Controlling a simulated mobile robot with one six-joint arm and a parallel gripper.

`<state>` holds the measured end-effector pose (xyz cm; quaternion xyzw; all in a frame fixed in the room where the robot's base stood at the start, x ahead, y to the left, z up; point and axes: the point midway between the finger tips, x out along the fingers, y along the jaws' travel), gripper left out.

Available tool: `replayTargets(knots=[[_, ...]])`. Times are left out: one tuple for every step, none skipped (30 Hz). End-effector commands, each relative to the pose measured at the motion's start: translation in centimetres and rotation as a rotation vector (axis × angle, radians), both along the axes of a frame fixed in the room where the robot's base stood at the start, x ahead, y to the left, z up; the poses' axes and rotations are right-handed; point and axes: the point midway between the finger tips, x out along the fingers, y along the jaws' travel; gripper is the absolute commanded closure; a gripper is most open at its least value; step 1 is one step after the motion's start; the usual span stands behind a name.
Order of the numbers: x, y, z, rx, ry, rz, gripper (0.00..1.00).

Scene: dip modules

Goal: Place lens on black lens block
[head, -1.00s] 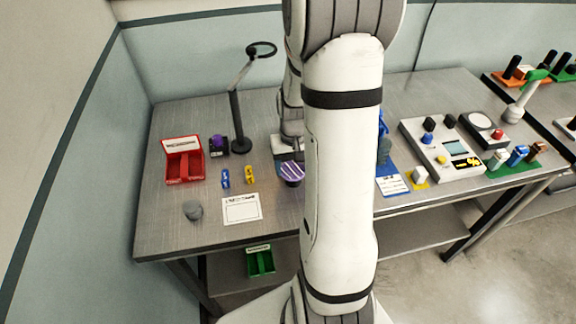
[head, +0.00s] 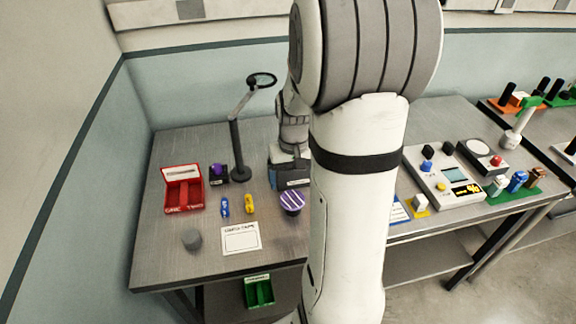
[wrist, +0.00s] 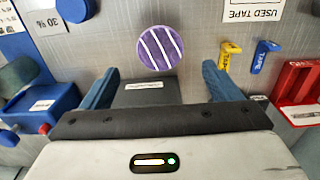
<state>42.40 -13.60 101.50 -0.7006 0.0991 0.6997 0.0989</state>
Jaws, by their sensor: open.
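A round purple disc with white stripes (wrist: 160,48), which looks like the lens, shows in the wrist view just beyond my fingertips. In the head view the striped disc (head: 292,201) sits on the table in front of my gripper (head: 290,180). A dark block with a white label (wrist: 145,92), likely the black lens block, lies between the blue fingers in the wrist view, its near part hidden by my gripper's palm. My gripper (wrist: 160,76) is open, one finger on each side of this block. I cannot tell whether the fingers touch it.
A red box (head: 183,190), a blue tape piece (head: 224,206) and a yellow one (head: 249,204) are left of the disc. A magnifier lamp (head: 237,150) stands behind. A white label card (head: 241,238) and a grey knob (head: 192,240) are in front. A control panel (head: 445,175) is at right.

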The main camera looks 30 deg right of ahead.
Motion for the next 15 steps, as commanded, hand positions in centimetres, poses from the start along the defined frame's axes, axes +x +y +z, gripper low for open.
replayTargets(knots=[[0.1,0.0,1.1,-0.002,-0.006,0.000,0.16],[0.1,0.0,1.7,-0.002,-0.006,0.000,0.16],[0.1,0.0,2.5,-0.001,-0.005,0.000,0.16],[0.1,0.0,3.0,-0.001,-0.005,0.000,0.16],[0.1,0.0,3.4,-0.001,-0.004,0.000,0.16],[0.1,0.0,4.0,-0.001,-0.003,0.001,0.16],[0.1,0.0,4.3,-0.001,-0.002,0.001,0.16],[0.1,0.0,4.6,-0.001,-0.002,0.001,0.16],[0.1,0.0,4.9,-0.001,-0.002,0.001,0.16],[0.0,0.1,5.2,0.000,-0.001,0.001,0.16],[0.0,0.1,5.4,-0.001,-0.003,0.003,0.16],[-0.2,0.4,5.7,-0.002,-0.008,0.007,0.16],[-0.4,0.7,6.0,-0.005,-0.012,0.013,0.16],[-0.6,1.1,6.4,-0.007,-0.020,0.021,0.16],[-1.1,1.9,6.9,-0.010,-0.031,0.035,0.16]])
